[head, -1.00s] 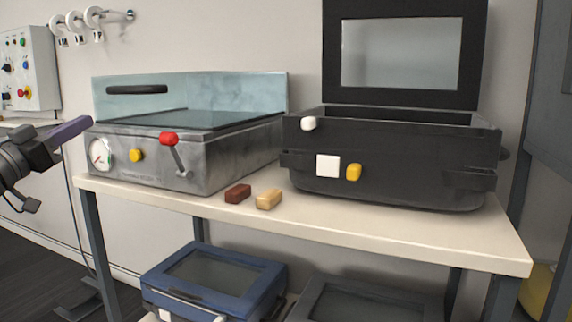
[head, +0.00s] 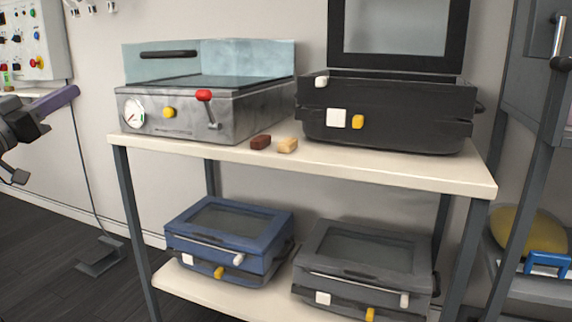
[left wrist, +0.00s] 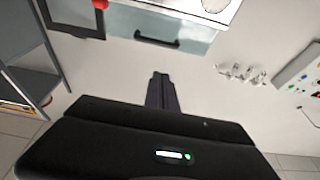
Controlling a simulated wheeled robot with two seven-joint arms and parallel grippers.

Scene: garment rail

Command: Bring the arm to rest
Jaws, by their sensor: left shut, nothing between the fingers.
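My left gripper (head: 62,99) is at the left edge of the head view, left of the shelf table and apart from it. Its fingers are together with nothing between them. In the left wrist view its closed fingers (left wrist: 161,92) point toward the bare wall, and part of the grey machine shows upside down above them. My right gripper is in neither view.
A grey machine (head: 190,112) with a red-knobbed lever and an open black case (head: 400,115) stand on the table top (head: 350,172). A blue case (head: 228,240) and dark case (head: 365,265) sit below.

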